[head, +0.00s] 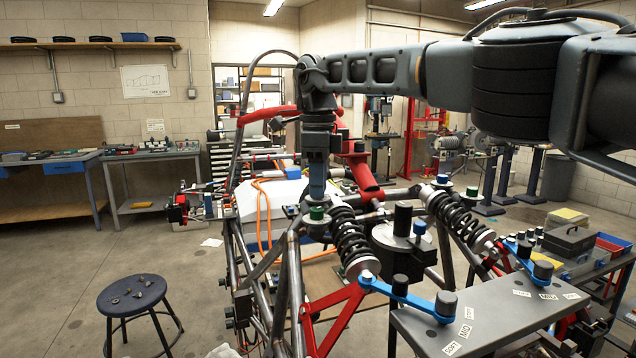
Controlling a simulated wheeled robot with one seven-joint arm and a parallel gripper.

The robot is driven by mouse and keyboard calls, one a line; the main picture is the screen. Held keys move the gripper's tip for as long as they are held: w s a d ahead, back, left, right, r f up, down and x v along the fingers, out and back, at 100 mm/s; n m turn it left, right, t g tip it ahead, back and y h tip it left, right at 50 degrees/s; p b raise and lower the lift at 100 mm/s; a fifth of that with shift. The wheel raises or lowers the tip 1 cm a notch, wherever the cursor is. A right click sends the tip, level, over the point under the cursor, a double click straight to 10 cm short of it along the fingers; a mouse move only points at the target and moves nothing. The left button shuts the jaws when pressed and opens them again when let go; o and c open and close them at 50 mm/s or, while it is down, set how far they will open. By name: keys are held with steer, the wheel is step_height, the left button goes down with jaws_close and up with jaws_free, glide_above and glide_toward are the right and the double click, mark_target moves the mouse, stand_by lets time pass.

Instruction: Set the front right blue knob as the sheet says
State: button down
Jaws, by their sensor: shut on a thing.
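My gripper (317,196) points straight down over the top of the nearer left coil-over shock (350,245) on the tube chassis. Its jaws are shut at the shock's top end, on what seems to be a blue knob. The fingers hide nearly all of it, so I cannot read its setting. A green knob (316,214) shows just below the fingertips. A second shock (460,216) to the right has a blue knob (443,180) and a green knob (472,192) at its top. A sheet with a line drawing (145,81) hangs on the back wall; its writing is too small to read.
A grey plate with paper labels (500,315) and blue lever arms (405,293) lies at the front right. Chassis tubes (292,270) and an orange cable (265,215) surround the shock. A stool (132,296) stands left.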

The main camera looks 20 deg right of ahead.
stand_by(0.5)
steer(key=c, duration=0.9)
jaws_free()
steer(key=shift+r, duration=3.9)
